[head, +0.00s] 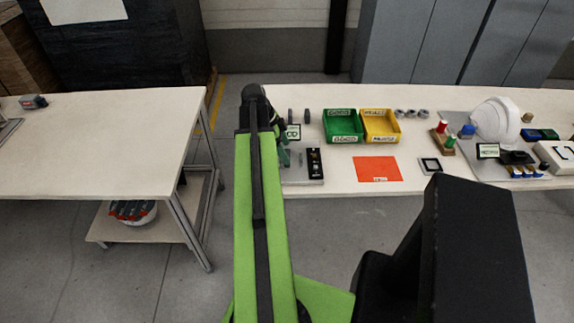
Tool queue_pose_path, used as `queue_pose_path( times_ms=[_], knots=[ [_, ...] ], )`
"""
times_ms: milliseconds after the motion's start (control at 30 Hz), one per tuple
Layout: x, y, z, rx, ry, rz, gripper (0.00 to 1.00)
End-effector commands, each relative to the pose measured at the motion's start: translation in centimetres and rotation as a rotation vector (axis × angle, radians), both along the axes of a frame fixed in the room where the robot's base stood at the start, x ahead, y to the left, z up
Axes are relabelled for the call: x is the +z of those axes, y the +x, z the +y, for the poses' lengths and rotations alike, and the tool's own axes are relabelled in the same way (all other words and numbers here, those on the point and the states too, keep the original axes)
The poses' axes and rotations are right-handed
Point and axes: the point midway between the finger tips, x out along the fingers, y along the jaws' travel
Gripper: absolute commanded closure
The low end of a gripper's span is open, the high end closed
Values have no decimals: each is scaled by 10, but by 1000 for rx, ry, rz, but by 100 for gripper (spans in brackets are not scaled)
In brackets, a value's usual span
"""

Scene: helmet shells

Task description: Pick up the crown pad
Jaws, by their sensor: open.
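I cannot single out the crown pad with certainty. Two small dark upright pieces, a left one (291,115) and a right one (307,116), stand at the back of the table just right of my arm. A small dark square piece with a pale centre (430,166) lies near the front edge, right of the orange sheet. My gripper (284,157) hangs at the end of my green arm, over the left end of this table. It is open, and I see nothing held in it. My arm hides part of it and the table beneath.
A green bin (342,126) and a yellow bin (380,126) stand mid-table. An orange sheet (377,169) lies in front. A white helmet shell (496,121) and small parts crowd the right. A dark panel (315,166) is beside my gripper. Another table (90,150) stands left, across a gap.

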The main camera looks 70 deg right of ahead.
Motion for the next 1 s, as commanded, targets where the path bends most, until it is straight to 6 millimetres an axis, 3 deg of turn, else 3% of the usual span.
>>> queue_pose_path(
  times_ms=[33, 133, 400, 933, 1000],
  knots=[
    [-18, -3, -2, -1, 0, 0, 24],
    [-33, -9, -5, -2, -1, 0, 24],
    [-32, -12, -6, -1, 0, 0, 24],
    [-32, -12, -6, -1, 0, 0, 93],
    [-32, -12, -6, -1, 0, 0, 94]
  ],
)
